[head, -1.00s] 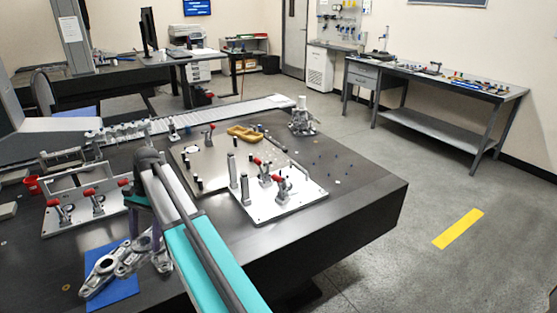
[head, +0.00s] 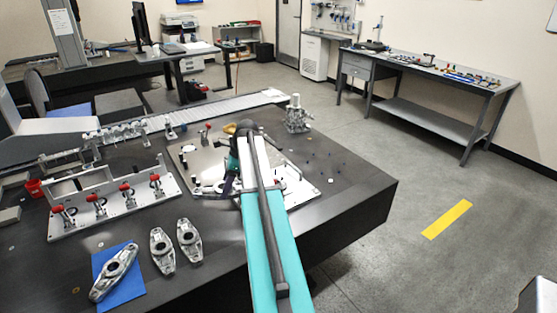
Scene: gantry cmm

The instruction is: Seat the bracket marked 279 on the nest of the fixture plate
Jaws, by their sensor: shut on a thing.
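My gripper (head: 228,186) is at the end of my teal and white arm, over the near edge of the grey plate (head: 188,160) in the middle of the table. It is shut on a grey metal bracket (head: 207,188), which shows only in part at its left side. Any number on the bracket is too small to read. Whether the bracket touches the plate below cannot be told. My arm hides much of the white fixture plate (head: 300,191) with its clamps, and I cannot make out its nest.
One bracket (head: 115,273) lies across a blue mat (head: 126,292); two more brackets (head: 162,250) (head: 189,240) lie beside it. A white fixture (head: 85,222) with red-tipped clamps stands at left. A metal stand (head: 296,118) is behind. The table's right part is mostly clear.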

